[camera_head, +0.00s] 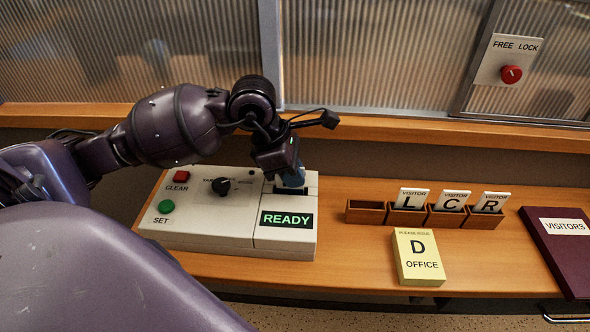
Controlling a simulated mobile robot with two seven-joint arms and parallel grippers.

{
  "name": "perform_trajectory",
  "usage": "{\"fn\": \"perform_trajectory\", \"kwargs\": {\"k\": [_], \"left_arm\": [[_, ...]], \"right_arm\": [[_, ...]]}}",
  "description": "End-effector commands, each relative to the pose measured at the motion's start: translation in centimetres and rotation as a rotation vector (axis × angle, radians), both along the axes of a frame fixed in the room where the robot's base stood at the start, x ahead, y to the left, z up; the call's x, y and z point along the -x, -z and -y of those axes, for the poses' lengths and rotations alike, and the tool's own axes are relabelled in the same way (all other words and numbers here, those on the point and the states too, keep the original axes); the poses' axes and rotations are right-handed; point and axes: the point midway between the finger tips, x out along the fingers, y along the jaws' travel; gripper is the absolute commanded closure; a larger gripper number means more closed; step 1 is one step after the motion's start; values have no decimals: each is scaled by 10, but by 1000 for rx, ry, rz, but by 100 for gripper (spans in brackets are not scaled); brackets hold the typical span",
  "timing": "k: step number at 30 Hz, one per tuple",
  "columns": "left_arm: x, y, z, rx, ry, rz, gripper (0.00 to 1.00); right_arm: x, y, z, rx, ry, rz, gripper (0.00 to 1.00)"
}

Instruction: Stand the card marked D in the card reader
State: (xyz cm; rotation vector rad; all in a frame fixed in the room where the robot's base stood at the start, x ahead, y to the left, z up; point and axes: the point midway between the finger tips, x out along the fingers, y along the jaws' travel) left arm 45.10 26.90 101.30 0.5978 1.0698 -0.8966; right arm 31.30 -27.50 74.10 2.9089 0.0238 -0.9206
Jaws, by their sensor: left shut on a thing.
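The card reader (287,238) is the right part of a cream console, with a dark slot at its top and a lit READY display. My left gripper (291,176) is over the slot, pointing down and shut on what seems to be a card. A bluish piece shows at its tips; I cannot tell whether it is finger or card. No letter D shows on a card; any face there is hidden. A wooden rack (366,213) has an empty left compartment, then visitor cards L (411,199), C (453,201) and R (491,202). My right gripper is not in view.
A yellow note block (418,257) reading "PLEASE ISSUE D OFFICE" lies before the rack. The console's left part has a red CLEAR button (181,176), a green SET button (166,206) and a black knob (221,186). A maroon VISITORS book (562,252) is at right.

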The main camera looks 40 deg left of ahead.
Motion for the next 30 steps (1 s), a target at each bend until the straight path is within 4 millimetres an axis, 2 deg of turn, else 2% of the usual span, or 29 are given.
{"fn": "perform_trajectory", "kwargs": {"k": [11,12,17,26,30], "left_arm": [[0,1,0,-1,1,1,100],[0,1,0,0,0,0,90],[0,1,0,0,0,0,65],[0,0,0,0,0,0,65],[2,-10,-4,-1,0,2,65]], "right_arm": [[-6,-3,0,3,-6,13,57],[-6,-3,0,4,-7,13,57],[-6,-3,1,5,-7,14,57],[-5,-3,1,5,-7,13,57],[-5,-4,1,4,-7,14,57]]}}
